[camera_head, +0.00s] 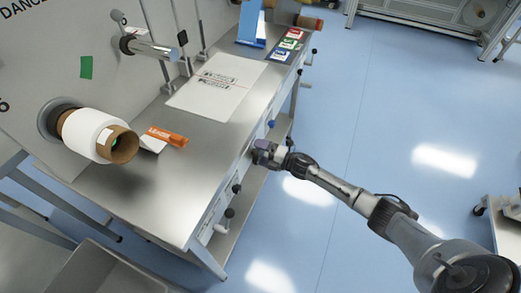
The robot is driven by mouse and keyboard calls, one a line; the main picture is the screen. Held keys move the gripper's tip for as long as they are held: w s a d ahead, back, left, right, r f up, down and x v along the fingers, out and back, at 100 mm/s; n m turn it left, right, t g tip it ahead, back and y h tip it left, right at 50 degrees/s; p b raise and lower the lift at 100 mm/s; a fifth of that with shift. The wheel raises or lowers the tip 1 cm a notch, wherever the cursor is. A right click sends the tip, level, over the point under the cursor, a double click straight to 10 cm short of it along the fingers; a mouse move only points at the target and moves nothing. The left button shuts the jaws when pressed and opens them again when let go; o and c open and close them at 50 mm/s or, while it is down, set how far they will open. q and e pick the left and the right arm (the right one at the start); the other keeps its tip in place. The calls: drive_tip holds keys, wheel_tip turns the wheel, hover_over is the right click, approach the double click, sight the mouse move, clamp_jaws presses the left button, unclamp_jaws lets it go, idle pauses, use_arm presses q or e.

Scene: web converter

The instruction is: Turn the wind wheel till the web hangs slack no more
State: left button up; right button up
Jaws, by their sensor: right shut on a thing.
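My right arm comes in from the lower right. Its gripper (262,150) is at the front side of the steel table (160,200), shut on a part there that looks like the wind wheel; the gripper hides most of it. A white roll on a brown core (88,133) sits on a spindle at the left. No slack hanging stretch of web can be made out in this view. My left gripper is not in view.
Black-knobbed cranks (229,212) stick out along the table's front side. The blue floor (340,110) to the right is mostly clear.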

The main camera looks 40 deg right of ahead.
drive_tip(key=m+p, duration=0.1)
drive_tip(key=m, duration=0.3)
drive_tip(key=shift+f+m+p, duration=0.15)
drive_tip(key=shift+m+p, duration=0.55)
drive_tip(key=shift+m, duration=1.3)
drive_tip(key=shift+a, duration=0.1)
drive_tip(key=o, duration=0.6)
drive_tip(key=shift+c, duration=0.2)
drive_tip(key=shift+s, duration=0.1)
